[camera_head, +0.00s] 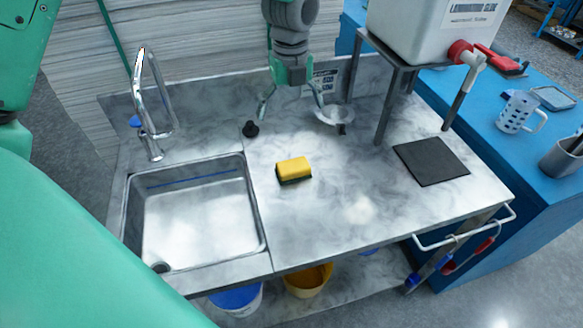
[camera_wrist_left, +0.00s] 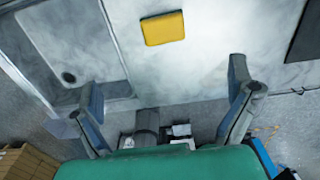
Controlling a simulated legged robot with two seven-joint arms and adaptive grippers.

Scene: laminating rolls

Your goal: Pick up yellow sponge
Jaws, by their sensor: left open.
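The yellow sponge (camera_head: 293,166) with a dark underside lies on the grey marbled worktop (camera_head: 330,230), just right of the sink. My left gripper (camera_head: 292,104) hangs above the back of the worktop, beyond the sponge and apart from it. Its two fingers are spread wide with nothing between them. In the left wrist view the sponge (camera_wrist_left: 163,28) shows near the top, beyond the open fingers (camera_wrist_left: 165,82). My right gripper does not show.
A metal sink (camera_head: 200,215) with a tall tap (camera_head: 150,100) is at the left. A dark square plate (camera_head: 431,161) lies at the right, near a metal stand (camera_head: 388,100) under a white glue tank (camera_head: 430,30). The worktop around the sponge is clear.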

